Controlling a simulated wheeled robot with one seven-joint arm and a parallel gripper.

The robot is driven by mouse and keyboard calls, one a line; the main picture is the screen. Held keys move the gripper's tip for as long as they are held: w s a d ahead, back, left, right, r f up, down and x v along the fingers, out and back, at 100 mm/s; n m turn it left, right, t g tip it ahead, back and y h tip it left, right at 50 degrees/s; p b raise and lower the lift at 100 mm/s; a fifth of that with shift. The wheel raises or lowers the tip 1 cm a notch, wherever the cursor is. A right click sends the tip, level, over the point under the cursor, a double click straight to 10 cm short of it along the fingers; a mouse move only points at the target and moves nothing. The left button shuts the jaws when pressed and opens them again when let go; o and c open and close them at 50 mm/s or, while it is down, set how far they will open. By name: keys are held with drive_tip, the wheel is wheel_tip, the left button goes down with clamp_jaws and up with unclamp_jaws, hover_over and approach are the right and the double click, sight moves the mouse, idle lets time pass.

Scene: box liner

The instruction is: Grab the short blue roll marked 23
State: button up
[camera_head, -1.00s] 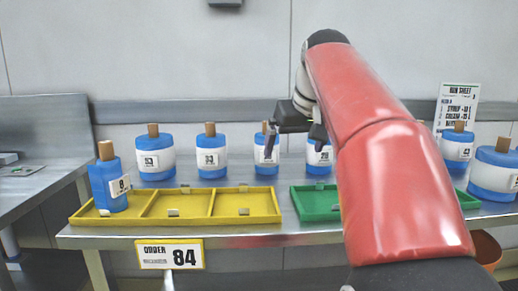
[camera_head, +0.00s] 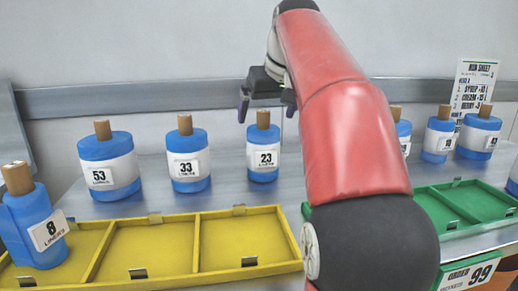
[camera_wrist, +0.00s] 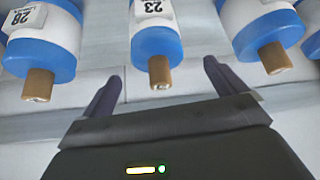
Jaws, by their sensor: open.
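The short blue roll marked 23 (camera_head: 263,147) stands upright on the metal table behind the yellow tray, with a white label band and a brown core on top. In the wrist view this roll (camera_wrist: 155,40) appears upside down near the top middle, its core pointing toward the gap between my fingers. My gripper (camera_head: 268,103) is open and empty, above and around the line of the roll's core in the head view. In the wrist view my gripper (camera_wrist: 161,88) shows its two dark fingers apart, one on each side of that core; I cannot tell whether they touch anything.
Roll 33 (camera_head: 188,160) and roll 53 (camera_head: 108,170) stand to the left. Roll 8 (camera_head: 35,235) stands in the yellow tray (camera_head: 195,245). Roll 28 (camera_wrist: 45,45) is beside roll 23. A green tray (camera_head: 470,205) and more rolls are at right, partly behind my arm.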

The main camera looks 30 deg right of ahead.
sight(266, 120)
drive_tip(key=b+x, duration=0.1)
drive_tip(key=x, duration=0.5)
drive_tip(key=shift+w+d+f, duration=0.15)
drive_tip(key=shift+d+f, duration=0.05)
drive_tip(key=shift+f, duration=0.05)
drive_tip(key=shift+r, duration=0.15)
drive_tip(key=c, duration=1.9)
